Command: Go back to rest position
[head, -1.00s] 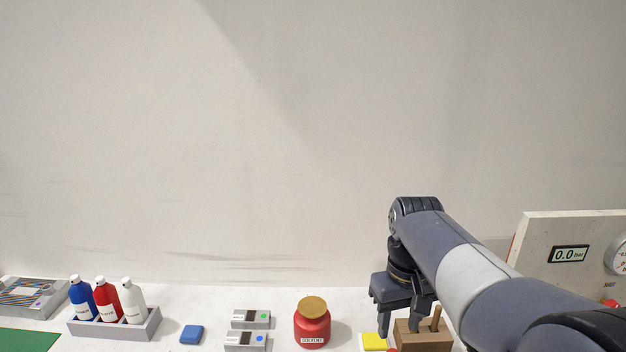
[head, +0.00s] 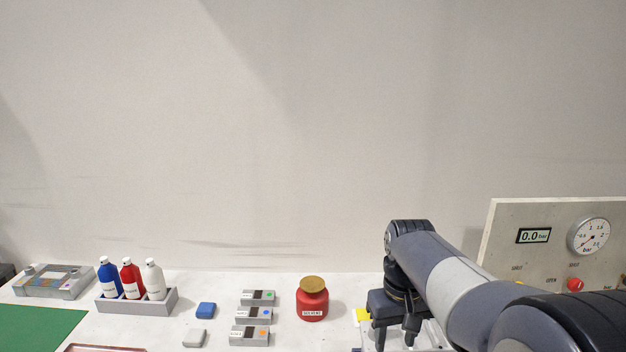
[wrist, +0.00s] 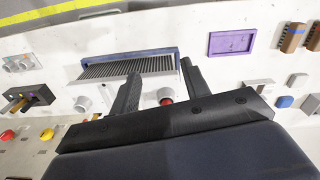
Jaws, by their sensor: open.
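My gripper (head: 394,336) hangs over the right part of the white table in the head view, its fingers pointing down. In the wrist view my gripper (wrist: 157,88) shows two dark fingers spread apart with nothing between them. The wrist view looks down on a white surface with a grey ribbed piece in a blue frame (wrist: 130,66) beyond the fingers. A red round part (wrist: 166,97) shows just beside the right finger.
A red solvent jar (head: 312,300) stands left of my gripper. A panel (head: 505,240) with a gauge and a 0.0 bar display stands at the right. Bottles sit in a grey rack (head: 138,302). Grey blocks (head: 250,333) and a blue block (head: 206,310) lie between.

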